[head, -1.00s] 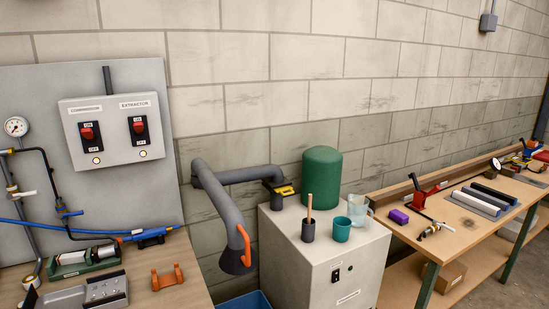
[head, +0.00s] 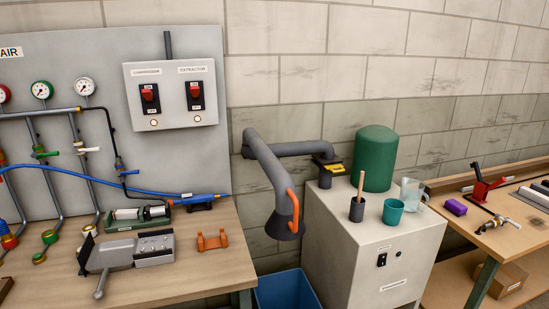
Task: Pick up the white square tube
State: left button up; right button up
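A pale, long bar (head: 534,198), which may be the white square tube, lies on the right workbench (head: 478,222) at the right edge of the head view. It is partly cut off by the picture edge, and I cannot tell whether it is hollow. A dark bar (head: 541,188) lies just behind it. Neither of my grippers is in view.
A grey cabinet (head: 345,262) stands left of that bench, carrying a green tank (head: 375,158), a teal cup (head: 393,211) and a clear jug (head: 411,194). A red tool (head: 482,186) and purple block (head: 453,207) are on the bench. A blue bin (head: 288,291) is on the floor.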

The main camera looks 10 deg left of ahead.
aim_at(125, 214)
jog(key=i+j+u, duration=0.15)
jog(key=i+j, duration=0.15)
jog(key=j, duration=0.2)
jog(key=i+j+u, duration=0.15)
jog(key=i+j, duration=0.15)
jog(key=j, duration=0.15)
jog(key=i+j+u, duration=0.15)
jog(key=i+j, duration=0.15)
jog(key=j, duration=0.15)
